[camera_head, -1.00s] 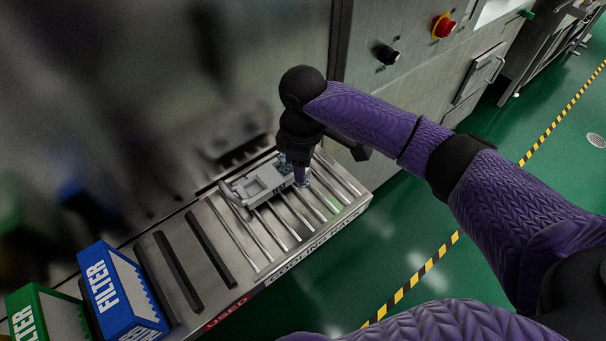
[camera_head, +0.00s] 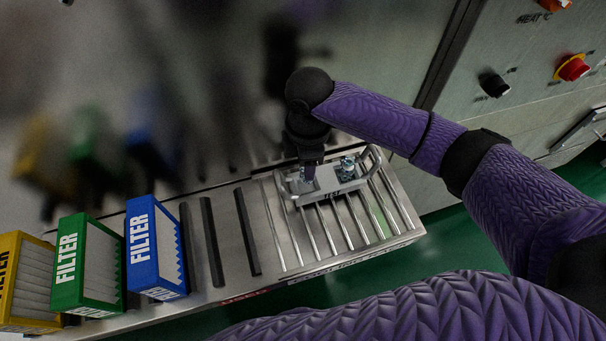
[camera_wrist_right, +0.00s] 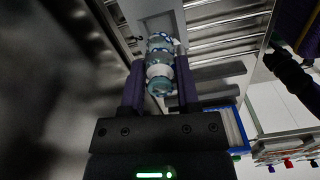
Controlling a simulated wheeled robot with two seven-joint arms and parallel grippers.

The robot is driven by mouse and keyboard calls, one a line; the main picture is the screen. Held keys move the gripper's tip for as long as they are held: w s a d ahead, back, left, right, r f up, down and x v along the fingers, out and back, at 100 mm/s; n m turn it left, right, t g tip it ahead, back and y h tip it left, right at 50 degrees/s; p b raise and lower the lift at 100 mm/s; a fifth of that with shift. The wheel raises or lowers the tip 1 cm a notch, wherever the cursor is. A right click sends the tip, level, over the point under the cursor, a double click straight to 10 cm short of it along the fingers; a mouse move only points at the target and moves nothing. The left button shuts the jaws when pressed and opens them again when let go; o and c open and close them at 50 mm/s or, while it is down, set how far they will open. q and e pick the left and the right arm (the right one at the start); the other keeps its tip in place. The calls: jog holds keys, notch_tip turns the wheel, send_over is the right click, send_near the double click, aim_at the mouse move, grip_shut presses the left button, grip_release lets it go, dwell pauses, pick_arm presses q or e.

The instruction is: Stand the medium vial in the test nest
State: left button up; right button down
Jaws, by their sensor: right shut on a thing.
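My right gripper (camera_head: 308,172) is over the left part of the grey test nest (camera_head: 331,194), a handled tray on the slatted rack. In the right wrist view its two purple fingers (camera_wrist_right: 160,88) are shut on a clear, bluish glass vial (camera_wrist_right: 159,70). The fingers hide much of this vial in the head view, and I cannot tell whether its base touches the nest. The nest's flat grey face (camera_wrist_right: 158,20) lies beyond the vial in the wrist view. A small clear and metallic item (camera_head: 347,166) sits in the nest's right part. My left gripper is not in view.
Blue (camera_head: 155,245), green (camera_head: 88,265) and yellow (camera_head: 25,280) filter boxes stand on the rack at left. A machine panel with knobs (camera_head: 494,84) rises at upper right.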

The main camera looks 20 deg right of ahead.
notch_tip(320, 180, down, 4)
jog(key=shift+f+b, duration=0.2)
jog(key=shift+b, duration=0.4)
jog(key=shift+r, duration=0.15)
jog(key=c, duration=0.5)
grip_release()
jog(key=shift+o, duration=0.9)
notch_tip(320, 180, up, 11)
jog(key=p, duration=0.3)
jog(key=shift+r+p, duration=0.15)
jog(key=shift+p, duration=0.15)
jog(key=shift+r, duration=0.4)
